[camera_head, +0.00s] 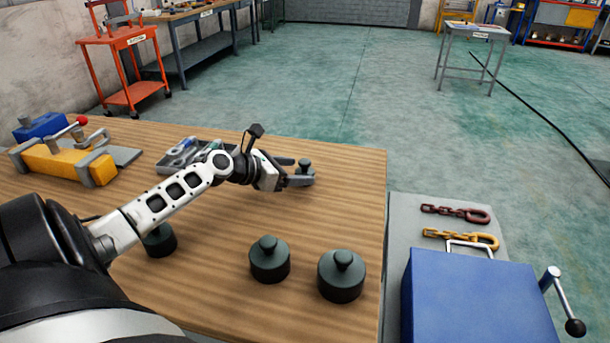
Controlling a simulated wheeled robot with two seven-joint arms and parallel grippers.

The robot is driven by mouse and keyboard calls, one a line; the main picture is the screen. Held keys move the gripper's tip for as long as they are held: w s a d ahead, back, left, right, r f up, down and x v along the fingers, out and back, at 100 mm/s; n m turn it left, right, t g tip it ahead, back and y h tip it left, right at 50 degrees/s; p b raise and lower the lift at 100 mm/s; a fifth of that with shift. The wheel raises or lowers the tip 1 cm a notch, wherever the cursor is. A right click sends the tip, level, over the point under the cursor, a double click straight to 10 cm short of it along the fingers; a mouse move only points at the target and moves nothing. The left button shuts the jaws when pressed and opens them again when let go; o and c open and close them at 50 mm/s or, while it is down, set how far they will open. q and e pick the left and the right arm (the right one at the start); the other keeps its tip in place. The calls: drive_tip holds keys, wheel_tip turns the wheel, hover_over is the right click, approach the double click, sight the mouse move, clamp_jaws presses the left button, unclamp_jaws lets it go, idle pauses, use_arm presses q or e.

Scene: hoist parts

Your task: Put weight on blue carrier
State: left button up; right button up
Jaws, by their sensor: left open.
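Three dark green round weights with knobs stand upright on the wooden table: one (341,277) at the front right, one (270,262) left of it, and one (158,242) partly behind my left arm. My left gripper (302,172) is open over the table's right part. A large blue box-like body (475,305) with a grey handle is at the lower right, cut off by the frame. I cannot tell whether it is the blue carrier. My right gripper is not in view.
A grey tray (167,165) of tools lies behind my left arm. A yellow clamp-like fixture (70,165) and a smaller blue block (40,127) are at the far left. Red (455,212) and yellow (460,237) chain hooks lie on the grey surface at right.

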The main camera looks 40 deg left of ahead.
sight(302, 169)
use_arm(q)
drive_tip(key=shift+b+x, duration=0.3)
drive_tip(key=shift+x, duration=2.35)
drive_tip(key=shift+a+r, duration=0.1)
drive_tip(key=shift+r, duration=0.05)
drive_tip(key=shift+c, duration=0.3)
drive_tip(key=c, duration=1)
drive_tip(key=shift+w+r, duration=0.1)
drive_tip(key=c, duration=0.4)
drive_tip(key=shift+o, duration=0.2)
drive_tip(key=shift+r, duration=0.1)
